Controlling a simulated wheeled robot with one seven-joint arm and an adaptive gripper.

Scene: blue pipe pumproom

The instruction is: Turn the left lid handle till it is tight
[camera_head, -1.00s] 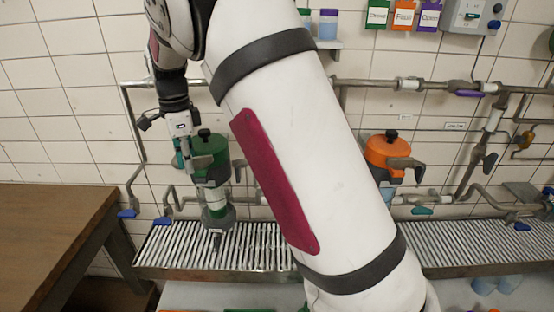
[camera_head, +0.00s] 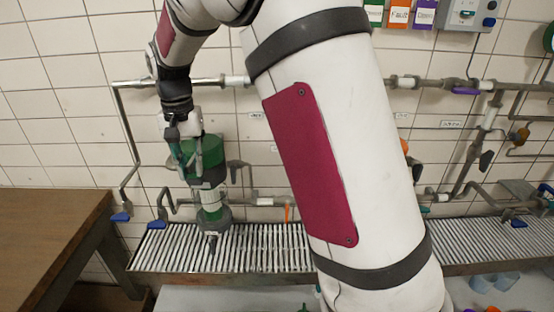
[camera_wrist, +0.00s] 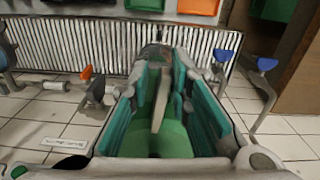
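The green vessel (camera_head: 207,153) on the left stands in front of the tiled wall, above the slatted drain. My gripper (camera_head: 183,150) is in front of its upper left side and covers part of its lid. In the wrist view the teal fingers of my gripper (camera_wrist: 168,105) are apart, on either side of a grey lever (camera_wrist: 161,98), which looks like the lid handle. Gaps show between the lever and the finger pads. The green top (camera_wrist: 172,138) of the vessel shows below and between the fingers. Whether either finger touches the lever farther down is unclear.
A slatted metal drain (camera_head: 265,248) runs below the pipes (camera_head: 420,84). A wooden table (camera_head: 45,228) stands at left. Blue-handled valves (camera_head: 121,217) sit low on the left. An orange vessel (camera_head: 404,146) is almost wholly hidden behind my arm.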

